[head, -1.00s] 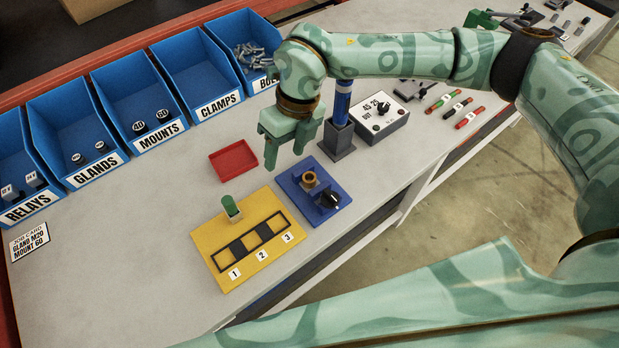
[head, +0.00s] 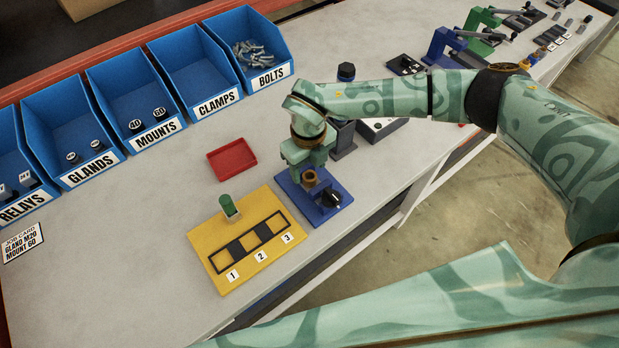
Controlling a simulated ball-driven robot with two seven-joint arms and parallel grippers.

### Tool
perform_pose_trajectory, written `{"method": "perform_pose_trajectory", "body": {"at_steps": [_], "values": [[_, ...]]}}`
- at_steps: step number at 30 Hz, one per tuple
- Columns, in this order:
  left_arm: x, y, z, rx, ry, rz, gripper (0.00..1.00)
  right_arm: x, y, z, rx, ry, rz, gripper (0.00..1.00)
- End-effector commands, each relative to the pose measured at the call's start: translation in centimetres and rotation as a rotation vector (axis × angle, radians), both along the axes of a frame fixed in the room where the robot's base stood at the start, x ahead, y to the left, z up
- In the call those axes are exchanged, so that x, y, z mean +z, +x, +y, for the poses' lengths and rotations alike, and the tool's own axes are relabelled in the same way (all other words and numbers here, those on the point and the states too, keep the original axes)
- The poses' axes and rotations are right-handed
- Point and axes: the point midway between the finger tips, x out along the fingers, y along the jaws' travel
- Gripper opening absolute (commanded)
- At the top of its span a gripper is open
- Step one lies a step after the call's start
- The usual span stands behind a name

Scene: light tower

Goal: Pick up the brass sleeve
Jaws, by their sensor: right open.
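The brass sleeve (head: 310,179) stands upright on the blue fixture plate (head: 296,203), beside a black knob (head: 331,197). My right gripper (head: 306,166) points down over the plate, right at the sleeve. Its fingers are open and hide part of the sleeve's back side. I cannot tell whether a finger touches it. My left gripper is not in view.
A yellow board (head: 217,257) with slots 1, 2 and 3 and a green cylinder (head: 228,206) lies left of the blue plate. A red tray (head: 232,160) is behind. Blue bins (head: 127,87) line the back. A grey holder (head: 343,140) stands close behind my gripper.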

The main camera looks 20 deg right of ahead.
Motion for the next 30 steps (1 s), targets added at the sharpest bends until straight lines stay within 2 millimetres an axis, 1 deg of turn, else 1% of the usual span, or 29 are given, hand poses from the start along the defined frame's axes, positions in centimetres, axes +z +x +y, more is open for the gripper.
{"method": "perform_pose_trajectory", "body": {"at_steps": [1,3,6,11,12,14,15,17,26,29,30], "values": [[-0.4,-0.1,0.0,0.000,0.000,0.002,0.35,-1.1,0.0,0.0,0.000,0.000,0.002,0.55],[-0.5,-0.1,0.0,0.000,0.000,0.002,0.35,-1.8,0.0,0.0,0.000,0.001,0.001,0.55],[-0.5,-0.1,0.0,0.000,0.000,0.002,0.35,-2.2,0.0,0.0,0.001,0.001,0.000,0.55],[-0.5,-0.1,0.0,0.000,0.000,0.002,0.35,-2.1,0.0,0.0,0.001,0.001,-0.001,0.55],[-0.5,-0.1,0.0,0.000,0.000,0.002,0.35,-2.1,0.0,0.0,0.001,0.001,-0.001,0.50],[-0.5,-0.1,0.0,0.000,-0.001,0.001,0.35,-2.1,0.0,0.0,0.001,0.001,-0.001,0.33],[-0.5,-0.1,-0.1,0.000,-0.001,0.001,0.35,-2.1,0.0,0.0,0.001,0.001,-0.001,0.22],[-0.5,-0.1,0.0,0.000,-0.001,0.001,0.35,-2.1,0.0,0.0,0.001,0.001,-0.001,0.06],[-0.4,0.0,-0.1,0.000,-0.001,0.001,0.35,-1.8,0.0,0.0,0.001,0.002,-0.002,0.06],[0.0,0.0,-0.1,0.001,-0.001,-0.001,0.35,-0.6,0.1,0.0,0.001,0.002,-0.003,0.06],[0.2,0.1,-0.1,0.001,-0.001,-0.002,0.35,0.3,0.1,0.0,0.001,0.002,-0.005,0.06]]}}
